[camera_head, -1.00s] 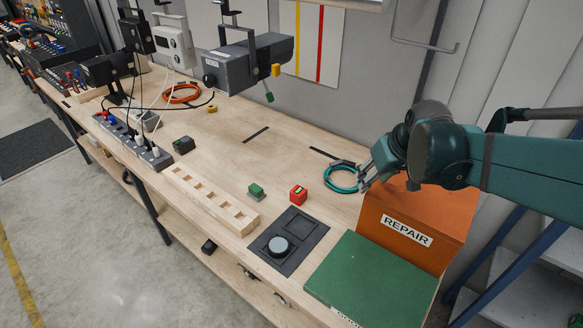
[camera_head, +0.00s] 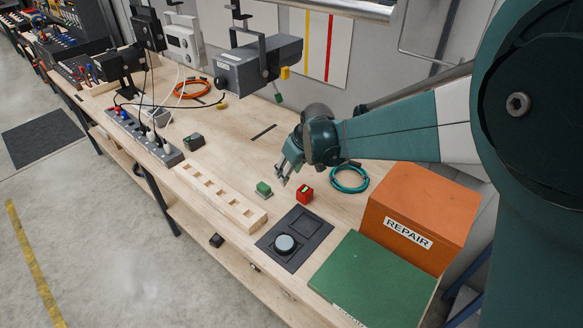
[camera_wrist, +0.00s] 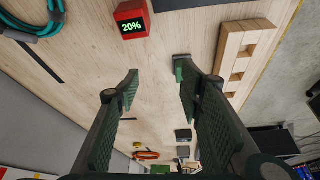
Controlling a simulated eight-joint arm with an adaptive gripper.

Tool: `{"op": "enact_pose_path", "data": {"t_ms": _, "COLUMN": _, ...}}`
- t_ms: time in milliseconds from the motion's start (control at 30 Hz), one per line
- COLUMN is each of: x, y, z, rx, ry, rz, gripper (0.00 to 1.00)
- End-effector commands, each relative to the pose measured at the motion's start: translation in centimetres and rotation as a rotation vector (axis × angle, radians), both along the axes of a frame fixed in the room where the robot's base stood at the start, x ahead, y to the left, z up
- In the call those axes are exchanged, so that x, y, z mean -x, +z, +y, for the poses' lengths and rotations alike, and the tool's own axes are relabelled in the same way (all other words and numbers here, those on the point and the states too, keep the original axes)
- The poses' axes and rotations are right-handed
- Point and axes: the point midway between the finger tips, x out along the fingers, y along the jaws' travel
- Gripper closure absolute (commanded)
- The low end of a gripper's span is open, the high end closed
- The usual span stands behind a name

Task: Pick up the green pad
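A small green block with a grey base (camera_head: 264,188) stands on the wooden bench, left of a red block (camera_head: 305,194). A larger flat green pad (camera_head: 372,282) lies at the bench's front right; I cannot tell which green thing the task names. My gripper (camera_head: 284,176) hangs above the bench, just behind and right of the small green block. In the wrist view my gripper (camera_wrist: 158,76) is open, with nothing between its fingers. There the small green block (camera_wrist: 178,68) shows partly beside the right finger, which hides some of it. The red block (camera_wrist: 131,22) shows "20%".
A wooden slotted rack (camera_head: 222,195) lies left of the small green block. A black tray with a round knob (camera_head: 308,232) is in front. An orange REPAIR box (camera_head: 420,205) and a teal cable coil (camera_head: 349,180) are at right.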

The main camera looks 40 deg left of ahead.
Motion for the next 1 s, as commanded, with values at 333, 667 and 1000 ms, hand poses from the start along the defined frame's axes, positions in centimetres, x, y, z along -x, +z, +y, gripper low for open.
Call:
{"op": "enact_pose_path", "data": {"t_ms": 333, "x": 3.6, "y": -3.1, "z": 6.2, "rx": 0.009, "ry": 0.112, "rz": 0.009, "gripper": 0.62}}
{"op": "enact_pose_path", "data": {"t_ms": 667, "x": 4.0, "y": -3.5, "z": 6.8, "rx": 0.01, "ry": 0.123, "rz": 0.009, "gripper": 0.62}}
{"op": "enact_pose_path", "data": {"t_ms": 1000, "x": 4.0, "y": -4.3, "z": 7.1, "rx": 0.01, "ry": 0.123, "rz": 0.009, "gripper": 0.62}}
